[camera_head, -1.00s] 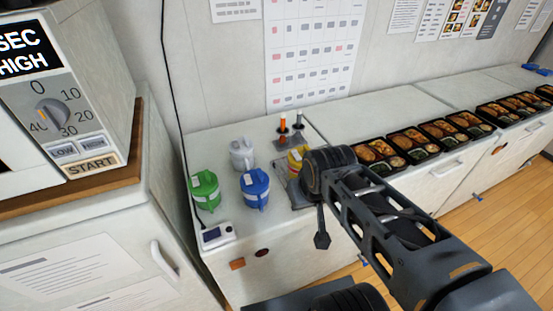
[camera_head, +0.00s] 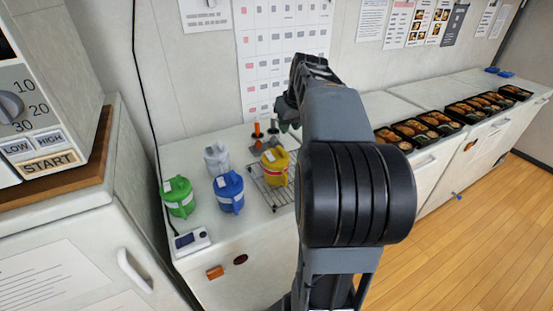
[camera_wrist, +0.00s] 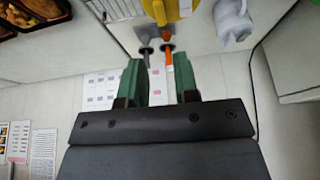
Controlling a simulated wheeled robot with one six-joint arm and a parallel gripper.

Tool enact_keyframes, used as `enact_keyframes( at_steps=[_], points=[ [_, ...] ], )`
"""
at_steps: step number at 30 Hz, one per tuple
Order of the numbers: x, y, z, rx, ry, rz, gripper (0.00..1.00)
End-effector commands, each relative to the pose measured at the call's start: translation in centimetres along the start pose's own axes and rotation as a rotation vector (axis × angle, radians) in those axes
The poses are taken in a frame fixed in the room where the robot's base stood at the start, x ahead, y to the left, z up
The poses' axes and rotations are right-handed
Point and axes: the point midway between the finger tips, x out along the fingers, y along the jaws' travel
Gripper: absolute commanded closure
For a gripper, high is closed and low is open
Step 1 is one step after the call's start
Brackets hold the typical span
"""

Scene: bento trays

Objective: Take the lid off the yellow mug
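The yellow mug (camera_head: 277,170) with a red band stands upright beside or on a wire rack (camera_head: 262,190) on the white counter. Its yellow lid (camera_head: 273,156) is on top. In the wrist view, the yellow mug (camera_wrist: 172,8) is cut off by the top edge. My gripper (camera_wrist: 161,72) has two green fingers apart with nothing held between them. In the head view, my gripper (camera_head: 287,124) is behind and above the mug, partly hidden by my arm, and not touching it.
Green (camera_head: 179,198), blue (camera_head: 229,192) and white (camera_head: 217,158) mugs stand left of the yellow one. Orange-handled (camera_head: 257,131) and dark-handled utensils stand behind it, close to my gripper. Bento trays (camera_head: 426,132) line the counter at right. A control box (camera_head: 191,240) sits at the front edge.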

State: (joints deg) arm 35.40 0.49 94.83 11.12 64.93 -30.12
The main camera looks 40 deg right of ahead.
Motion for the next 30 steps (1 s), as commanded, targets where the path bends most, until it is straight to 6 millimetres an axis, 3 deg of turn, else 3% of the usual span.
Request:
enact_keyframes(
  at_steps=[9, 18, 30],
  points=[
    [5.3, 0.0, 0.0, 0.000, -0.001, -0.001, 0.71],
    [7.1, 0.0, 0.0, 0.000, -0.001, -0.001, 0.71],
    [11.6, 0.0, 0.1, 0.000, 0.000, 0.001, 0.71]
  ],
)
